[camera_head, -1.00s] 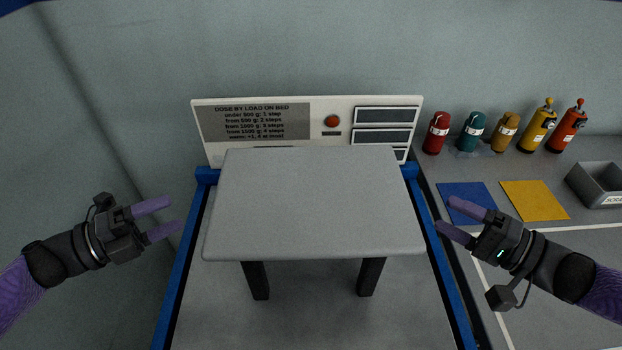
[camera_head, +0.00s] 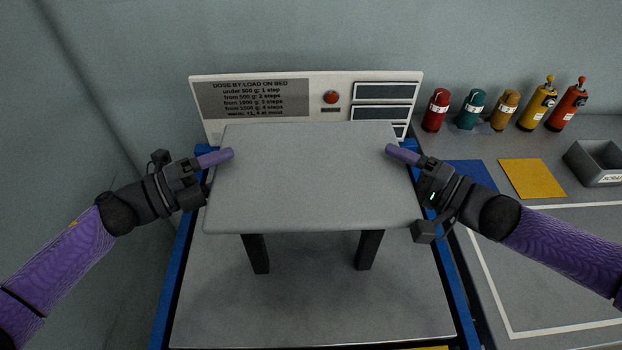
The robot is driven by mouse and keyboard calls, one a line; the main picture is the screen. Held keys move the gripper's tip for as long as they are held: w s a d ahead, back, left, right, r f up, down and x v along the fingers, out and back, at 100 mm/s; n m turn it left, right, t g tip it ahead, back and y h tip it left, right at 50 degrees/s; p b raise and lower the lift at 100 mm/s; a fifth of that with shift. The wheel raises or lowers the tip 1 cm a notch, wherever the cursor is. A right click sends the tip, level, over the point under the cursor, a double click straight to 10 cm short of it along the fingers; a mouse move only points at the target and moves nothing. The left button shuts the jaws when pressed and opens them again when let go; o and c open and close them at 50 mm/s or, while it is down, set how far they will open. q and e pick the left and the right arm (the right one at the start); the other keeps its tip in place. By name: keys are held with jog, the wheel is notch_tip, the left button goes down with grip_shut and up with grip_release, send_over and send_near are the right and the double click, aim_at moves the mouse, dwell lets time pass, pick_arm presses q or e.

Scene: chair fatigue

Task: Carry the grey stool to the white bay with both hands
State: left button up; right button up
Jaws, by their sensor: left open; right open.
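The grey stool (camera_head: 312,185) stands upright on the grey bed between blue rails, with two dark front legs showing below its seat. My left gripper (camera_head: 212,172) is at the seat's left edge, open, with one purple finger over the top. My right gripper (camera_head: 408,168) is at the right edge, open, also with one finger over the top. Each gripper's other finger is hidden, apparently by the seat. I cannot tell whether the fingers touch the seat. The white bay (camera_head: 510,330) is a white outline on the grey counter at right, with bare surface inside.
A panel (camera_head: 255,100) with dose text, a red button (camera_head: 330,97) and dark displays stands behind the stool. Several coloured bottles (camera_head: 437,110) line the counter's back. A blue mat (camera_head: 470,173), a yellow mat (camera_head: 532,179) and a grey bin (camera_head: 598,160) lie behind the bay.

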pick_arm(q)
grip_shut()
pick_arm(e)
grip_shut()
dwell(1.2)
